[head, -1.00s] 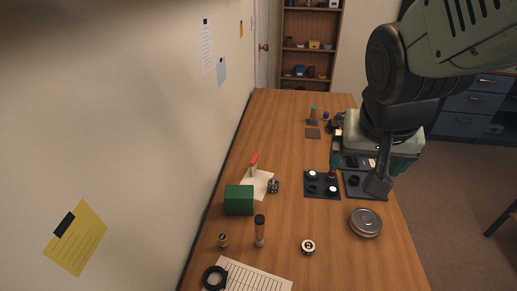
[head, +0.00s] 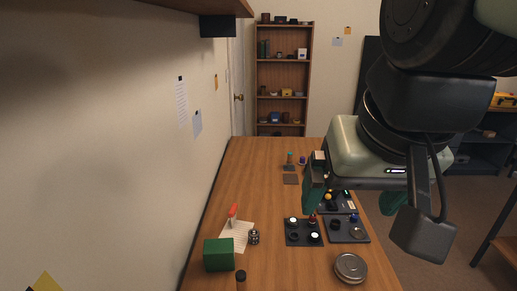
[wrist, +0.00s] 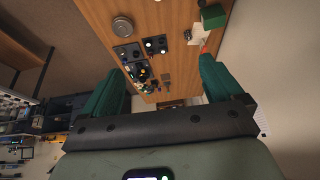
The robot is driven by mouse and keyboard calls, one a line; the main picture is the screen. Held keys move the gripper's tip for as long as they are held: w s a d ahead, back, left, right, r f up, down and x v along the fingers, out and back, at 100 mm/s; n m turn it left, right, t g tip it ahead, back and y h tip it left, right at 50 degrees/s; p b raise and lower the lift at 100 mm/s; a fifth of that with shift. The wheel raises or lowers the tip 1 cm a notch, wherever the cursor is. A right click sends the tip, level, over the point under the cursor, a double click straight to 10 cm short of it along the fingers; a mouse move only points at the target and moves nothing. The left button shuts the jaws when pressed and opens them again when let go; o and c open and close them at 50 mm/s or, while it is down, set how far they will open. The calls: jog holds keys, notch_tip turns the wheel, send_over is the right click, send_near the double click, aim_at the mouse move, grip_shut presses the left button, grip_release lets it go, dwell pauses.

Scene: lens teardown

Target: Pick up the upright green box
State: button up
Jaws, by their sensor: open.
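The green box (head: 218,254) stands on the wooden table at the near left, close to the wall side. It also shows in the wrist view (wrist: 213,17), at the upper right, beyond the fingertip on that side. My gripper (head: 350,205) is on the right of the head view, raised above the table and well apart from the box. Its two green fingers are spread wide with nothing between them, as the wrist view (wrist: 158,82) also shows.
A paper with a red-tipped tool (head: 233,215) and a small dark cylinder (head: 254,237) lie behind the box. A dark bottle top (head: 241,280) is close at its front right. Dark parts trays (head: 304,240) and a round metal tin (head: 350,268) are further right.

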jog(key=w+a+f+m+g+y, duration=0.35)
jog(key=w+f, duration=0.35)
jog(key=w, duration=0.3)
jog(key=w+a+f+m+g+y, duration=0.2)
jog(key=w+a+f+g, duration=0.25)
jog(key=w+f, duration=0.4)
jog(key=w+a+f+m+g+y, duration=0.1)
jog(key=w+a+f+m+y, duration=0.2)
jog(key=f, duration=0.4)
jog(key=w+a+f+m+g+y, duration=0.1)
jog(key=w+a+f+m+y, duration=0.15)
jog(key=w+f, duration=0.35)
jog(key=m+t+y, duration=0.3)
jog(key=m+y, duration=0.2)
jog(key=y, duration=0.1)
send_near(218, 250)
jog(key=shift+w+d+f, duration=0.1)
jog(key=shift+w+f, duration=0.8)
jog(key=shift+w, duration=0.1)
jog(key=shift+a+f+m, duration=0.1)
jog(key=shift+a+m, duration=0.15)
jog(key=shift+m, duration=0.05)
jog(key=a, duration=0.3)
jog(key=s+a, duration=0.1)
jog(key=a, duration=0.6)
jog(key=shift+s+a+f, duration=0.1)
jog(key=shift+s+f, duration=0.1)
jog(key=shift+s, duration=0.05)
jog(key=c, duration=1.2)
